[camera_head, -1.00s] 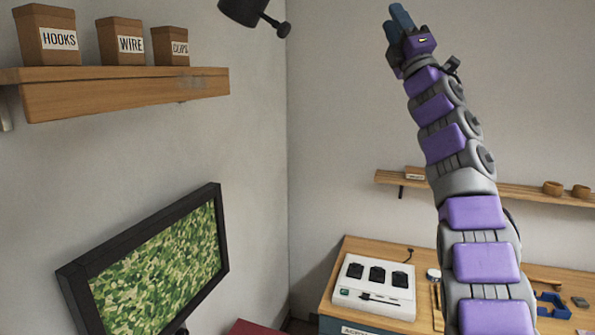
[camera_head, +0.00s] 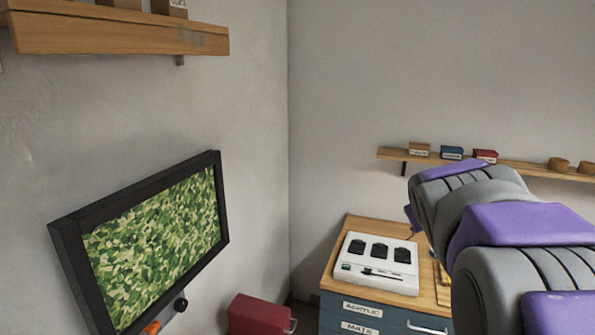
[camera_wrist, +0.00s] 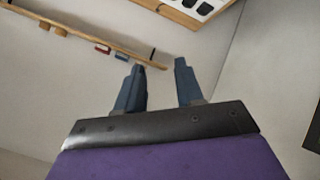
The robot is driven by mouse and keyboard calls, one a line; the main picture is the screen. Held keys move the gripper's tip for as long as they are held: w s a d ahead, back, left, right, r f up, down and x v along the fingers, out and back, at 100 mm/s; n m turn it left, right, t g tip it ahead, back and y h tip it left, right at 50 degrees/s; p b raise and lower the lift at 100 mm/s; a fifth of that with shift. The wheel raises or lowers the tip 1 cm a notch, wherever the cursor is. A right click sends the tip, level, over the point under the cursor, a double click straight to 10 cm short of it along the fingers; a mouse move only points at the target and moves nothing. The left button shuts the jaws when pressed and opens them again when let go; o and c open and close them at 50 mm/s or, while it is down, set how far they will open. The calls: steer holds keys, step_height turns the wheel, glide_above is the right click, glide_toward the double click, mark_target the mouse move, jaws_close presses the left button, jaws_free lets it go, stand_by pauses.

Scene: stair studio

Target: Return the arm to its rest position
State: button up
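My arm shows in the head view as purple and grey links, bent low at the right side. My gripper is hidden in the head view behind or beyond my own links. In the wrist view my gripper (camera_wrist: 160,82) has two blue-grey fingers standing apart, with nothing between them. Beyond the fingers the wrist view shows pale wall, a wooden shelf and the bench corner. The gripper touches nothing that I can see.
A wooden bench (camera_head: 345,235) with blue drawers carries a white charger (camera_head: 376,262) close to my arm. A wall shelf (camera_head: 395,155) holds small boxes. A framed leafy screen (camera_head: 160,235) and a red box (camera_head: 258,314) are at left. The upper middle is free.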

steer(key=s+a+f+g+y+b, duration=0.1)
steer(key=s+a+f+g, duration=0.3)
steer(key=s+f, duration=0.5)
steer(key=s+a+f+m+g+y+b, duration=0.1)
steer(key=s+a+f, duration=0.4)
steer(key=s, duration=1.2)
steer(key=s+a+f+m+g+y+b, duration=0.1)
steer(key=s+a+f+g, duration=0.3)
steer(key=s+f, duration=0.9)
steer(key=f+g+y+b, duration=0.1)
steer(key=g, duration=0.1)
steer(key=shift+a+g+y, duration=0.15)
steer(key=shift+g+y, duration=0.15)
